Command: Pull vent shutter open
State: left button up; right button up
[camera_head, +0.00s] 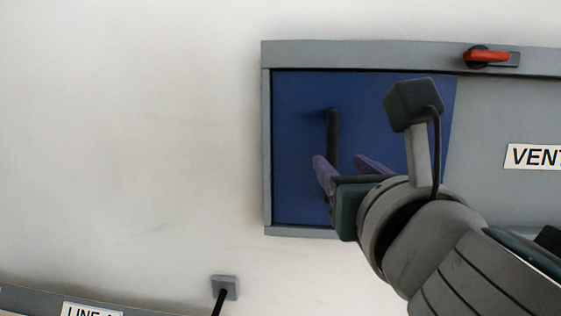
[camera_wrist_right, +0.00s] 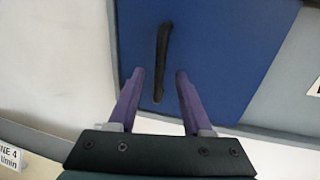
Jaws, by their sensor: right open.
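The vent shutter (camera_head: 297,95) is a flat blue panel at the left end of a grey frame on the wall. A black upright bar handle (camera_head: 333,135) stands out from it. My right gripper (camera_head: 343,162) is open in front of the panel, with its purple fingers pointing at the handle. In the right wrist view the handle (camera_wrist_right: 161,60) lies ahead of and between the fingertips (camera_wrist_right: 159,76), and the blue shutter (camera_wrist_right: 215,50) fills the background. Whether the fingers reach around the handle's lower end is hard to tell. My left gripper is not seen.
The grey frame (camera_head: 350,50) borders the shutter and carries a red rotary switch (camera_head: 487,56) and a VENT label (camera_head: 535,157). A grey wall fitting with a black stem (camera_head: 224,287) is below. The white wall at left is clear.

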aim_at(334, 157)
jog(key=w, duration=0.5)
jog(key=shift+w+b, duration=0.3)
grip_shut()
dwell(1.1)
